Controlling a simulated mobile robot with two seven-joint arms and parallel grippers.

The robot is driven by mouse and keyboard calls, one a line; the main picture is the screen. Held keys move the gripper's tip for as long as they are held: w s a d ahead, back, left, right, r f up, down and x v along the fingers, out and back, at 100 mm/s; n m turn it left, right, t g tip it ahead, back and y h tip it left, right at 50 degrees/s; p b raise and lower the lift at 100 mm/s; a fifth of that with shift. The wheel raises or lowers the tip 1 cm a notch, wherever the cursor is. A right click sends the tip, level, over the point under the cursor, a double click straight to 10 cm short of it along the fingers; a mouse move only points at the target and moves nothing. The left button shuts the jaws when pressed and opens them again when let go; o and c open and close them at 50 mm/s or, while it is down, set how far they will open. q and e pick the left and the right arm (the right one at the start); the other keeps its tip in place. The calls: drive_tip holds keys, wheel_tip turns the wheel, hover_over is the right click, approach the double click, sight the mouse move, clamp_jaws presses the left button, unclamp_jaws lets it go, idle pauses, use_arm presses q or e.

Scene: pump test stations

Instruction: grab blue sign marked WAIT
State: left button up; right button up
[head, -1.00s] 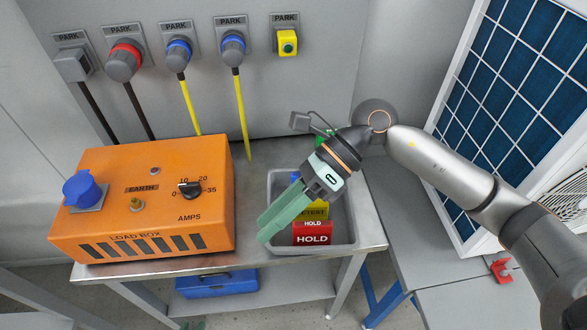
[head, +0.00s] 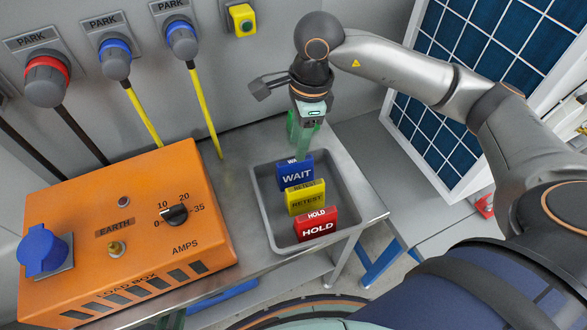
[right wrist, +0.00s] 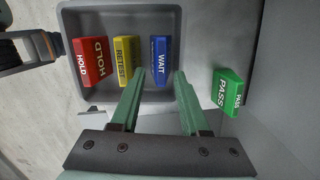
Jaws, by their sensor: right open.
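The blue WAIT sign (head: 296,175) stands at the far end of a grey tray (head: 262,205), behind the yellow RETEST sign (head: 306,200) and the red HOLD sign (head: 316,232). My right gripper (head: 303,142) points down just behind the blue sign, its fingertips partly hidden by it. In the right wrist view, the open green fingers (right wrist: 159,73) lie to either side of the blue sign's near end (right wrist: 163,55). They hold nothing, and I cannot tell whether they touch it. My left gripper is not clearly in view.
A green PASS sign (right wrist: 228,91) lies outside the tray, right of the fingers in the right wrist view. An orange load box (head: 120,225) fills the bench left of the tray. Cables (head: 204,110) hang from the wall plugs. A blue panel (head: 440,110) stands at the right.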

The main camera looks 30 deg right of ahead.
sight(295, 161)
drive_tip(key=f, duration=0.7)
drive_tip(key=shift+w+a+f+p, duration=0.2)
drive_tip(key=shift+a+f+p, duration=0.1)
drive_tip(key=shift+f+p, duration=0.1)
drive_tip(key=shift+r, duration=0.1)
clamp_jaws()
